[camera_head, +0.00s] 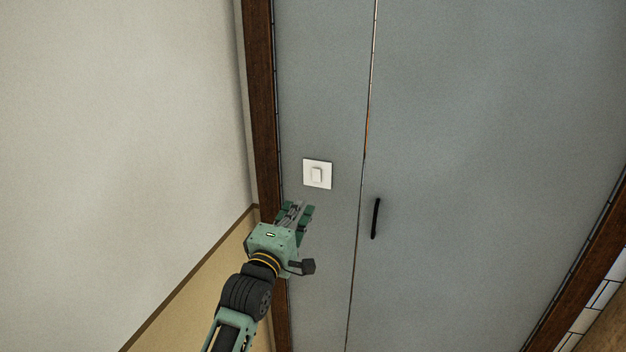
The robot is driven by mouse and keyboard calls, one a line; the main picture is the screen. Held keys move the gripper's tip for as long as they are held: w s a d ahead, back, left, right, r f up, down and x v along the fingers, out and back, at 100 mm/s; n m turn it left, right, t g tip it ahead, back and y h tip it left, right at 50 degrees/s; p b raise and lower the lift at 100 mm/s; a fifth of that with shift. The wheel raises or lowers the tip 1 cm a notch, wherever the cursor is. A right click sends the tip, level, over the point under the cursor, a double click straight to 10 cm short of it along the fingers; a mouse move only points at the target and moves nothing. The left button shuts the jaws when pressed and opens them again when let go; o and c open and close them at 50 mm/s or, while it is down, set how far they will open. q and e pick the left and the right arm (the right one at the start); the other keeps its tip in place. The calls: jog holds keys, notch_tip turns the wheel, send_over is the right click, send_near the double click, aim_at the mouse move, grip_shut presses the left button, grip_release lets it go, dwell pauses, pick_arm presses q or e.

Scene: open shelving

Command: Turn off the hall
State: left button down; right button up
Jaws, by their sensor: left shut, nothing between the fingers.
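A white square light switch (317,174) with a small raised rocker in its middle is on the narrow grey panel, left of the door seam. I cannot tell from its look whether it is on or off. My left gripper (298,207) is green and dark, comes up from below, and is shut and empty. Its fingertips appear just below and left of the switch plate, with a small gap in the picture. I cannot tell how far they are from the panel. My right gripper is not in view.
A wide grey door (490,150) with a black vertical handle (375,218) is right of the switch. A dark brown wooden frame (262,100) runs along the left. A pale wall (120,120) with a tan lower part (205,290) stands farther left.

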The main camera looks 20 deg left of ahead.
aim_at(317, 175)
pick_arm(q)
jog(key=w+p, duration=0.1)
jog(key=w, duration=0.2)
jog(key=w+r+p, duration=0.1)
jog(key=w, duration=0.3)
jog(key=w+p, duration=0.1)
jog(key=w, duration=0.3)
jog(key=shift+d+r, duration=0.2)
jog(key=shift+r, duration=0.05)
jog(key=shift+w, duration=0.35)
jog(key=shift+w+r+p, duration=0.15)
jog(key=shift+r+p, duration=0.2)
jog(key=shift+p, duration=0.4)
jog(key=shift+f+g, duration=0.25)
jog(key=shift+g, duration=0.05)
